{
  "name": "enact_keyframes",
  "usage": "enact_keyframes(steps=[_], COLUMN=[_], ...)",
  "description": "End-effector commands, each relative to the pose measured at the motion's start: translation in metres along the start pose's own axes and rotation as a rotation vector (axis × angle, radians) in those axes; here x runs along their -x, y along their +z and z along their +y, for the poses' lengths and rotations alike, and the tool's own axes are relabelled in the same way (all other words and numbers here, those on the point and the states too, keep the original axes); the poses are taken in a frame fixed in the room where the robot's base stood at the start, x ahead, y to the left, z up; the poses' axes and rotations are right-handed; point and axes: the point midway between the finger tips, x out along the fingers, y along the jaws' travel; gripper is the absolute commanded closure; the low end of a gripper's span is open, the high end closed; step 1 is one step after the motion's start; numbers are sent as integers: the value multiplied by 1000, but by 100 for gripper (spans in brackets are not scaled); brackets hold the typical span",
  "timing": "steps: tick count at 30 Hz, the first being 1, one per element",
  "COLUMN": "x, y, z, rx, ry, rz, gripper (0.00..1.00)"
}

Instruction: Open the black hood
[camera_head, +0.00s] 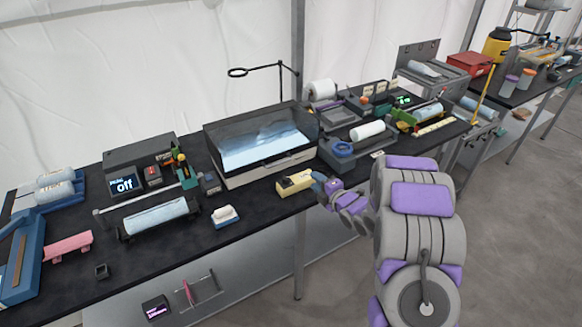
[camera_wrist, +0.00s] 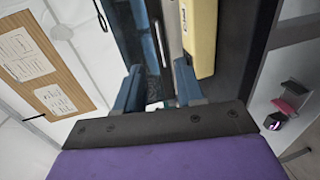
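The black hood (camera_head: 240,136) is a dark-framed box with a see-through front, standing at the middle of the long black bench; its cover looks down. Pale blue material shows inside it. My gripper (camera_head: 320,182) is in front of the hood's right end, low near the bench's front edge and apart from the hood. In the wrist view my gripper (camera_wrist: 158,84) has its two blue fingers spread with a gap between them, and nothing is seen held. A pale yellow block (camera_head: 295,183) lies just left of my gripper; in the wrist view it is close beside the right finger (camera_wrist: 200,38).
A blue-and-black device with a white roll (camera_head: 367,131) stands right of the hood. A thin black lamp arm (camera_head: 262,68) rises behind it. A small blue-and-white item (camera_head: 225,216) lies at the front left. The bench (camera_head: 255,200) is bare between that item and the yellow block.

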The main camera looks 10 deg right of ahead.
Motion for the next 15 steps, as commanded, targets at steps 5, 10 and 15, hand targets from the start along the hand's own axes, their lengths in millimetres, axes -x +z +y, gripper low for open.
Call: enact_keyframes(steps=[5,10,15], x=[-28,-60,-88], y=[-7,-10,-6], z=[2,2,1], rx=[8,9,6], ry=[1,1,2], rz=[2,1,1], gripper=[62,62,62])
